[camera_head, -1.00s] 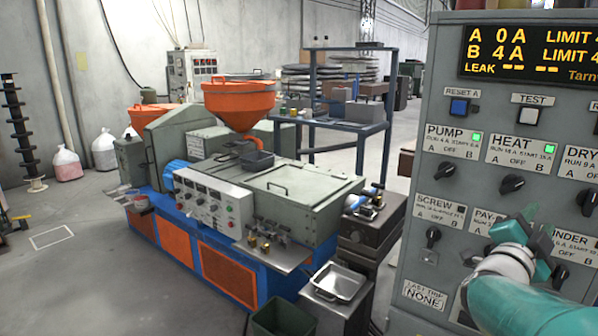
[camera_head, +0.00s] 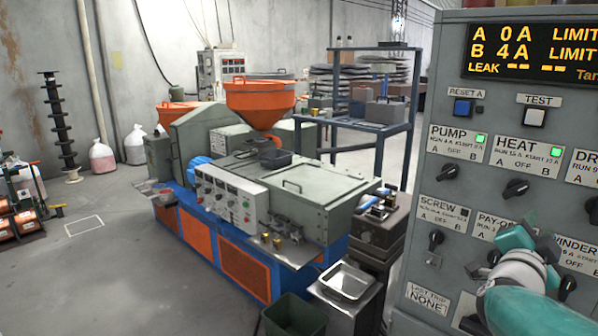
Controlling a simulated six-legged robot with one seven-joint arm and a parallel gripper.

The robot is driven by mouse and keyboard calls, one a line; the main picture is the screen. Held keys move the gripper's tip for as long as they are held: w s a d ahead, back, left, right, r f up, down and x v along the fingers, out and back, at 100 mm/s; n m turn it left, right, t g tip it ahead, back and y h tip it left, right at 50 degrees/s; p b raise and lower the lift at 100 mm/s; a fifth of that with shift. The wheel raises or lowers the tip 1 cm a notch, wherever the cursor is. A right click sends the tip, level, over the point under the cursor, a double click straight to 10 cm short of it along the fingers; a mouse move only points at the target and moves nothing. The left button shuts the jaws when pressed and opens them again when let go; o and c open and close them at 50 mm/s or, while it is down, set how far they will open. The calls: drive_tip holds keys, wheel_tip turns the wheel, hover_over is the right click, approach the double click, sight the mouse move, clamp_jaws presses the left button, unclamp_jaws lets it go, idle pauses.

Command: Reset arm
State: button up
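My gripper (camera_head: 520,238) is at the lower right, in front of the grey control panel (camera_head: 452,215). My teal and white arm comes in from the lower right edge. The fingers point away from me, and I cannot tell whether they are open or shut or whether they touch the panel. The panel has a blue RESET A button (camera_head: 462,107), a white TEST button (camera_head: 535,117) and black knobs labelled PUMP (camera_head: 447,173), HEAT (camera_head: 516,188) and SCREW (camera_head: 436,240). Its display (camera_head: 530,52) reads A 0A and B 4A. My arm partly hides the PAY-OFF and WINDER area.
An extruder machine with an orange hopper (camera_head: 260,100) and blue base stands left of the panel. A metal tray (camera_head: 347,281) and a dark green bin (camera_head: 293,318) are in front of it. A blue rack (camera_head: 375,125) stands behind. Open floor (camera_head: 100,285) lies at the left.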

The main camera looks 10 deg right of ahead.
drive_tip(key=w+a+f+n+y, duration=0.1)
drive_tip(key=a+f+n+y, duration=0.1)
drive_tip(key=a+n+y, duration=0.35)
drive_tip(key=w+a+f+n+t+y, duration=0.1)
drive_tip(key=a+f+n+y, duration=0.15)
drive_tip(key=a, duration=0.55)
drive_tip(key=w+a+f+n+y, duration=0.2)
drive_tip(key=a+n+y, duration=0.15)
drive_tip(key=a, duration=0.35)
drive_tip(key=s+a+f+n+g+y, duration=0.2)
drive_tip(key=s+a+f+n+g, duration=0.1)
drive_tip(key=s+a, duration=0.3)
drive_tip(key=s+a+f+n+g+y, duration=0.2)
drive_tip(key=s+a+f+n+g, duration=0.2)
drive_tip(key=s, duration=0.5)
drive_tip(key=a+f+n, duration=0.1)
drive_tip(key=a+f, duration=0.1)
drive_tip(key=a, duration=0.1)
drive_tip(key=shift+s, duration=0.35)
drive_tip(key=shift+d, duration=0.15)
